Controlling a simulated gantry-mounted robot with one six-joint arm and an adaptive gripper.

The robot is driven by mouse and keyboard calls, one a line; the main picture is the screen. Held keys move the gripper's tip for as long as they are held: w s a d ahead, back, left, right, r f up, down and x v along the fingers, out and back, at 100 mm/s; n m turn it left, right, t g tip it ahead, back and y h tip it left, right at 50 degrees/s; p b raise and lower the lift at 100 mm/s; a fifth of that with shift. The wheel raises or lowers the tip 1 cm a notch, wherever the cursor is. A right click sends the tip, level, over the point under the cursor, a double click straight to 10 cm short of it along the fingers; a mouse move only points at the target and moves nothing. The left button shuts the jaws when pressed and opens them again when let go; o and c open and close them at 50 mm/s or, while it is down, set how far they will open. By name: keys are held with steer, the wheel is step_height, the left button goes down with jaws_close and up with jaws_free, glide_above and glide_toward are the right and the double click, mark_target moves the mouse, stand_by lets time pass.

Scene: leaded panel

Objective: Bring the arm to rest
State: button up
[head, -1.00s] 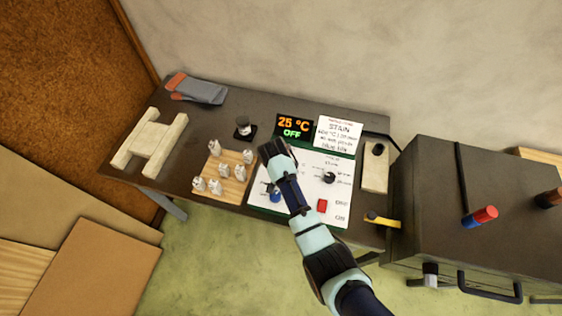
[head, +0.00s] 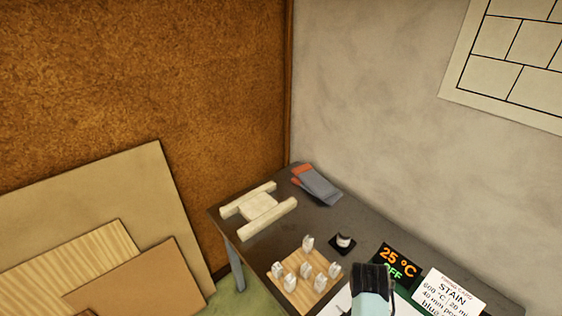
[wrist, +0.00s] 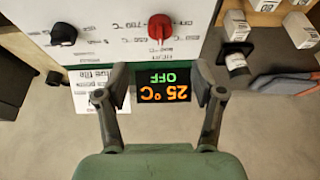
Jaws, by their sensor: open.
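My gripper (wrist: 160,82) shows in the wrist view with its two fingers spread apart and nothing between them. Behind the gap is the display (wrist: 165,86), reading 25 °C and OFF, upside down in this view. I cannot tell how far the fingers are from it. In the head view only a pale part of my arm shows at the bottom edge, in front of the table; the finger gap is not visible there. The display also shows in the head view (head: 394,264), just right of my arm.
A white control panel (wrist: 110,30) carries a red knob (wrist: 160,28) and a black knob (wrist: 63,34). A STAIN card (head: 452,292) stands beside the display. A pale wooden frame (head: 258,206) and grey-orange gloves (head: 318,186) lie farther back.

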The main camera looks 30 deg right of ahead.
steer(key=w+a+r+n+t, duration=0.3)
steer(key=a+r, duration=0.1)
steer(key=a, duration=0.4)
steer(key=w+a+r+n+t+y, duration=0.15)
steer(key=w+a+r+n, duration=0.25)
steer(key=a, duration=0.5)
steer(key=w+a+r+n+t, duration=0.3)
steer(key=a+r+t, duration=0.1)
steer(key=a, duration=0.4)
steer(key=s+a+r+n+t+y, duration=0.25)
steer(key=a+r, duration=0.25)
steer(key=a, duration=0.3)
steer(key=s+a+r+n+t+y, duration=0.1)
steer(key=s+a+r+n, duration=0.1)
steer(key=a+r+n, duration=0.35)
step_height(320, 180, up, 12)
steer(key=m+p, duration=0.1)
steer(key=p, duration=1.3)
steer(key=shift+w+a+m+p, duration=0.2)
steer(key=shift+m+p, duration=0.1)
steer(key=shift+m, duration=0.1)
steer(key=shift+r, duration=0.1)
